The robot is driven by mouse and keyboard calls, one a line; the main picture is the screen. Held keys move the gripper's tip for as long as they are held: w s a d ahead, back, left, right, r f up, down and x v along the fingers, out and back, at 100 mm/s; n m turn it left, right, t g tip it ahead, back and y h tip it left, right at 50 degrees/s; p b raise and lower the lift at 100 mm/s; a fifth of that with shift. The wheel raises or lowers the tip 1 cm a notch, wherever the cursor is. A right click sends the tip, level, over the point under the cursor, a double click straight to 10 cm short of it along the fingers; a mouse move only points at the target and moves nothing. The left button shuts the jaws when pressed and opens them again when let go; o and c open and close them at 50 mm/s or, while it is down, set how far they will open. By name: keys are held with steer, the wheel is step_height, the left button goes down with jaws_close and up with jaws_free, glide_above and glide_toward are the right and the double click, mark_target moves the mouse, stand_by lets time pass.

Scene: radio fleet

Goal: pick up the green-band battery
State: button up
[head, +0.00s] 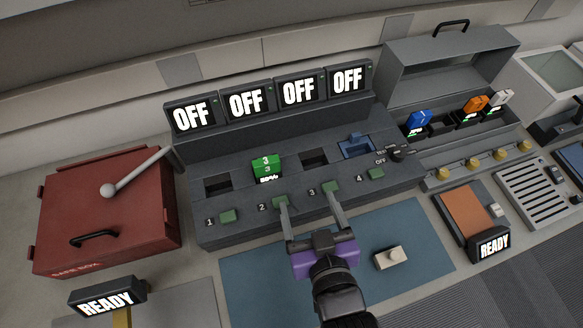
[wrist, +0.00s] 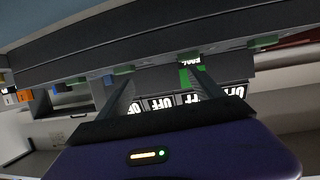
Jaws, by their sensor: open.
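The green-band battery (head: 267,168), a green block marked 3 with a small white readout, stands in the second slot of the grey console (head: 290,205). My gripper (head: 308,200) is open and empty in front of the console, its fingers pointing at the front edge between the buttons marked 2 and 3. The battery is apart from it, farther back and a little to the left. In the wrist view my gripper (wrist: 162,76) is spread, and a green block (wrist: 185,77), probably the battery, shows close to the right finger, partly hidden.
Several OFF screens (head: 245,102) line the console's back. The first slot (head: 217,184) and third slot (head: 314,158) look empty; the fourth holds a blue part (head: 356,147). A red safe box (head: 110,210) stands left, an open grey case (head: 450,65) right. A blue mat (head: 250,285) lies in front.

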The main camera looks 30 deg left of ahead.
steer(key=n+g, duration=0.1)
glide_toward(268, 173)
steer(key=shift+y, duration=0.3)
steer(key=w+a+f, duration=0.2)
steer(key=shift+w+f, duration=0.1)
steer(key=shift+w, duration=0.25)
steer(key=x, duration=0.4)
steer(key=p+x, duration=0.1)
steer(key=x, duration=0.1)
steer(key=shift+a, duration=0.45)
steer(key=shift+w+a+f, duration=0.1)
steer(key=shift+w+a, duration=0.15)
steer(key=shift+w, duration=0.05)
steer(key=c, duration=1.6)
